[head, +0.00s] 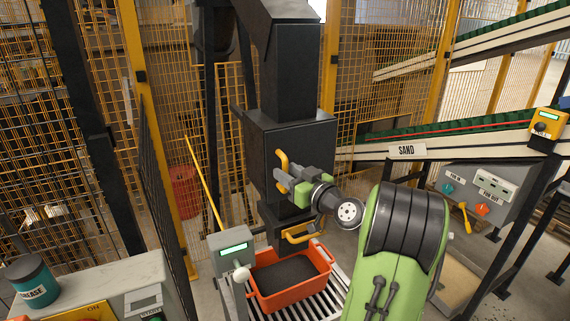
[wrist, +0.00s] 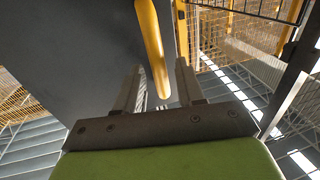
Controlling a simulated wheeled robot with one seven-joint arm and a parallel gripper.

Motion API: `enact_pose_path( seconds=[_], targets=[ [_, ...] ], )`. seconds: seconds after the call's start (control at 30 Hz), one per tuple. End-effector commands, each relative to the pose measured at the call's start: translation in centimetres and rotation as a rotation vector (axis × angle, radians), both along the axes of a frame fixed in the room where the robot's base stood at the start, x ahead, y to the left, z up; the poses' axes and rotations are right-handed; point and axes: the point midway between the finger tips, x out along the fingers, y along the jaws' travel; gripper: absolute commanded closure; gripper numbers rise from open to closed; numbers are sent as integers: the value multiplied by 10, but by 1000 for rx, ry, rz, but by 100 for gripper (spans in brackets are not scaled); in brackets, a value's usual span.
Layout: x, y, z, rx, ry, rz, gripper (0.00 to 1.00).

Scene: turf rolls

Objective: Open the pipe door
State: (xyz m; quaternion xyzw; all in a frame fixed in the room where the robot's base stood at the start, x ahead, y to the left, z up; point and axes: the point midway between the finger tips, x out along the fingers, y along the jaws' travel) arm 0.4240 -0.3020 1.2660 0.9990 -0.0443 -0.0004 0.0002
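The dark box-shaped pipe (head: 268,140) stands in the middle of the head view, with a yellow upright handle (head: 282,158) on its front face. My gripper (head: 283,180) is at the lower part of this handle. In the wrist view the handle (wrist: 152,45) comes down from the top, and its lower end shows between my two fingers (wrist: 158,85). The fingers stand apart, with gaps beside the handle; I cannot tell whether either touches it. The dark panel (wrist: 85,60) fills the upper left there. No opening in the pipe shows.
A second yellow handle (head: 302,236) is lower on the pipe. Below it, an orange crate (head: 318,276) with dark contents sits on a roller conveyor (head: 312,303). A grey box with a display (head: 231,250) stands left of the crate. Yellow mesh fencing (head: 385,70) is behind.

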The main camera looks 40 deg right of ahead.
Motion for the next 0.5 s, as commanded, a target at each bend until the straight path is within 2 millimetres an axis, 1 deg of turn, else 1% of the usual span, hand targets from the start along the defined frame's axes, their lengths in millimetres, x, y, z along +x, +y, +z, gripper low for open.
enact_pose_path(
  seconds=[0.03, 0.13, 0.4, 0.47, 0.5],
  targets=[
    [8, 0, 2, 0, 0, 2, 62],
    [16, -1, 1, 1, 0, 1, 62],
    [19, -2, -1, 1, 0, -1, 62],
    [18, -2, -1, 1, 0, -1, 71],
    [18, -2, -1, 1, 0, -1, 77]
  ],
)
